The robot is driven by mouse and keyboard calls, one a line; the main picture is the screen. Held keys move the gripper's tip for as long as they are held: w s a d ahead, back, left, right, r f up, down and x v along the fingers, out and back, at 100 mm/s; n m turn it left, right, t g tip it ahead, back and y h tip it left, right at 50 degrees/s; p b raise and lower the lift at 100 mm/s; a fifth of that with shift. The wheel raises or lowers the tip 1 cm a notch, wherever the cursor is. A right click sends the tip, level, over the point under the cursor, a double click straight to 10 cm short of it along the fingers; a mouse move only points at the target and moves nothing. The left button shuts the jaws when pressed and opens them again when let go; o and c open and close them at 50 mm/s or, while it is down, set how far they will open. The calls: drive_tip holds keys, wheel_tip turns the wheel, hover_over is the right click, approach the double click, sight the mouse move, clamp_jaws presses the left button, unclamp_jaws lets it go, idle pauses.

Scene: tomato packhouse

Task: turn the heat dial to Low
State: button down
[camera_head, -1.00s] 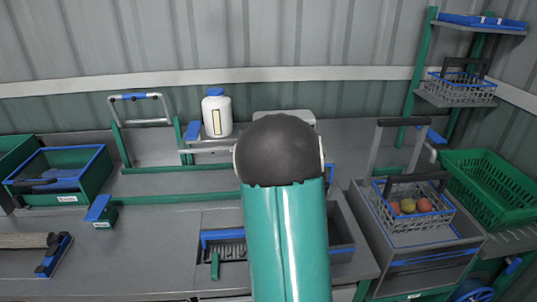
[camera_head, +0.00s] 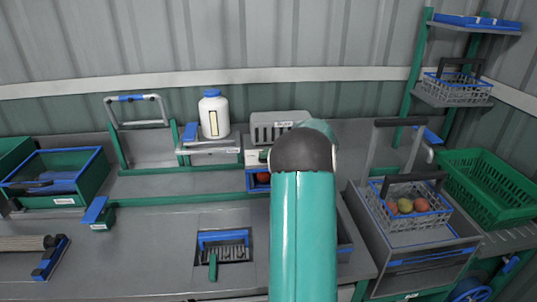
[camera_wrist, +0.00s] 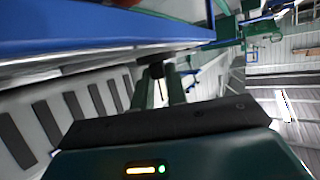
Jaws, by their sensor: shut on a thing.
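The grey vented heater (camera_head: 270,127) stands at the back of the bench, partly behind my arm in the head view. Its slotted face (camera_wrist: 45,125) fills the left of the wrist view. My gripper (camera_wrist: 160,80) shows in the wrist view with its two dark fingers close together. At their tips is a small dark knob, the heat dial (camera_wrist: 155,68), just under a blue edge. My gripper appears shut on it. The dial's markings and pointer cannot be read. In the head view my arm hides both the gripper and the dial.
A blue-rimmed tray (camera_head: 252,186) with a red item sits just below the heater, and its blue edge (camera_wrist: 90,38) passes close over my fingers. A white jar (camera_head: 214,118) stands to the left. A wire basket of tomatoes (camera_head: 428,216) is on the right.

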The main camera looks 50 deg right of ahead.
idle(0.5)
drive_tip(key=c, duration=1.4)
unclamp_jaws()
drive_tip(key=shift+w+f, duration=0.1)
drive_tip(key=shift+w, duration=0.05)
drive_tip(key=v, duration=1.4)
drive_tip(key=shift+d, duration=0.15)
